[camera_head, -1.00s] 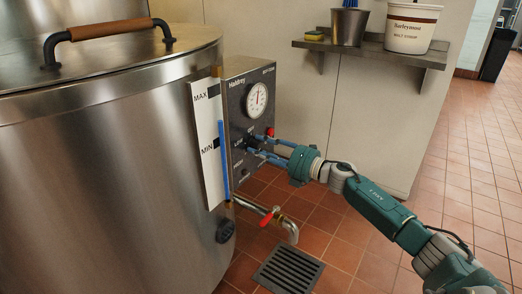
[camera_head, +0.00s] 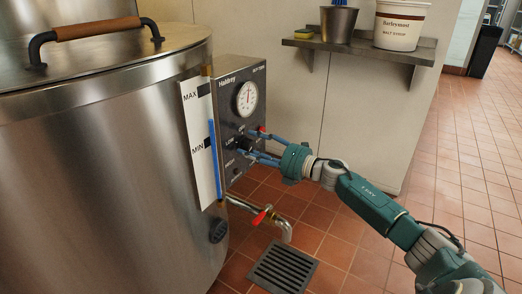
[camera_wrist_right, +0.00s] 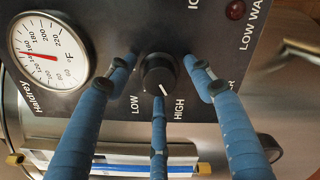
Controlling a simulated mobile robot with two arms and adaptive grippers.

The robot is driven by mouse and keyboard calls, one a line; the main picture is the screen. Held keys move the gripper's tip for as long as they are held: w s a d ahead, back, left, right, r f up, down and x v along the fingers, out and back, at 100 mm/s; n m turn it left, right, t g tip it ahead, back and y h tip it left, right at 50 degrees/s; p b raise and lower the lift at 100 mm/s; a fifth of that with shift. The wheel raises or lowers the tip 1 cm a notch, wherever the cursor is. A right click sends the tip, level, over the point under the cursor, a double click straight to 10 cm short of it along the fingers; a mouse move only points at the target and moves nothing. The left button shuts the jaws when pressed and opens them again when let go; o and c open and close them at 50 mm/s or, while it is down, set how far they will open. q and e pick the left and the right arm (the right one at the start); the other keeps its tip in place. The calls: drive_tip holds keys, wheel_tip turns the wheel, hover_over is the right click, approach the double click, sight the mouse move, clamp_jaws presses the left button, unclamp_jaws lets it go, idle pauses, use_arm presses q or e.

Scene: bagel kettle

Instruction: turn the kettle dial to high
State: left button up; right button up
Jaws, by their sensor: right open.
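The kettle dial, a round black knob (camera_wrist_right: 159,75) with a white pointer line, sits on the dark control panel (camera_head: 228,98). In the right wrist view its pointer faces down and slightly right, between the LOW and HIGH labels and nearer HIGH. My right gripper (camera_head: 252,143) is at the panel; in its wrist view (camera_wrist_right: 160,72) its blue fingers are spread open, one left of the knob, one right, and one below. I see gaps beside the knob; whether the lower finger touches it I cannot tell. In the head view the fingers partly hide the dial. My left gripper is not in view.
A temperature gauge (camera_wrist_right: 48,50) is close to the left finger, and a red lamp (camera_wrist_right: 235,9) is at upper right. The steel kettle (camera_head: 110,190) has a level gauge (camera_head: 194,150) beside the panel. A red-handled tap (camera_head: 261,216) is below, above a floor drain (camera_head: 283,268).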

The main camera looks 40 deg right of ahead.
drive_tip(key=v, duration=1.1)
drive_tip(key=shift+s+d, duration=0.15)
drive_tip(key=shift+s, duration=0.2)
drive_tip(key=shift+f, duration=0.1)
